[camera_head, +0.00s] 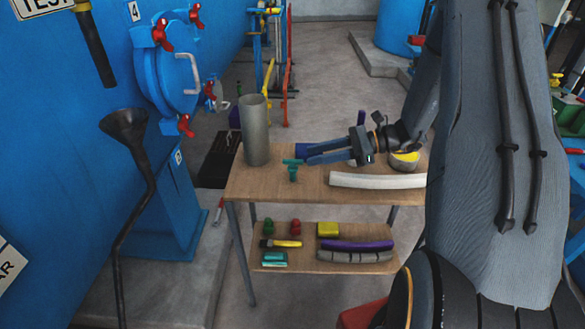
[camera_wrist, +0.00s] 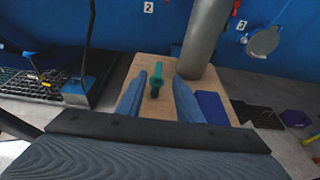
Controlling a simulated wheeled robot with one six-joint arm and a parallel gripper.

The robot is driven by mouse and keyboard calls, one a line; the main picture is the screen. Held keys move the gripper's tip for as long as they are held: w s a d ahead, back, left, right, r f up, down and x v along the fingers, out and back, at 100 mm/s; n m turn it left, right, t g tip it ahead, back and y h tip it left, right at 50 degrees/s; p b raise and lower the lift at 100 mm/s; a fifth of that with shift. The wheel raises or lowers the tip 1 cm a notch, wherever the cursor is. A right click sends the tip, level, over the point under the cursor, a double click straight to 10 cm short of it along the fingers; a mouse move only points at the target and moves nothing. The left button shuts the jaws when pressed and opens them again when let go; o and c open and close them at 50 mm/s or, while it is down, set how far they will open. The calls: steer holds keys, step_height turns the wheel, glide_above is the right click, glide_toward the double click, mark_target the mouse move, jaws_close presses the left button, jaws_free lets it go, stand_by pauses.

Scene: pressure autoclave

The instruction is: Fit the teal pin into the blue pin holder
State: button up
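The teal pin (camera_head: 293,173) stands on the upper shelf of the wooden table, with a crosswise part at its top. My gripper (camera_head: 308,154) is open just to its right in the head view, reaching in from the right, low over the table. In the wrist view the teal pin (camera_wrist: 157,82) shows in the gap between the two blue-grey fingers (camera_wrist: 158,85), which are apart from it. A blue block (camera_wrist: 211,106) lies on the table beside one finger; it shows partly behind my gripper in the head view (camera_head: 302,149). I cannot tell whether it is the pin holder.
A tall grey cylinder (camera_head: 255,130) stands at the table's back left. A pale curved bar (camera_head: 378,180) lies at the front right, near a bowl with yellow inside (camera_head: 404,160). The lower shelf (camera_head: 270,268) holds several coloured parts. A black funnel pipe (camera_head: 130,190) stands left.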

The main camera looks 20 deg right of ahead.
mark_target(287, 163)
steer(key=shift+f+p+x, duration=0.15)
steer(key=shift+p+x, duration=0.35)
steer(key=shift+x, duration=1.45)
steer(key=shift+f+p+x, duration=0.2)
steer(key=shift+p+x, duration=0.25)
steer(key=shift+x, duration=1.5)
steer(key=shift+s, duration=0.2)
jaws_close()
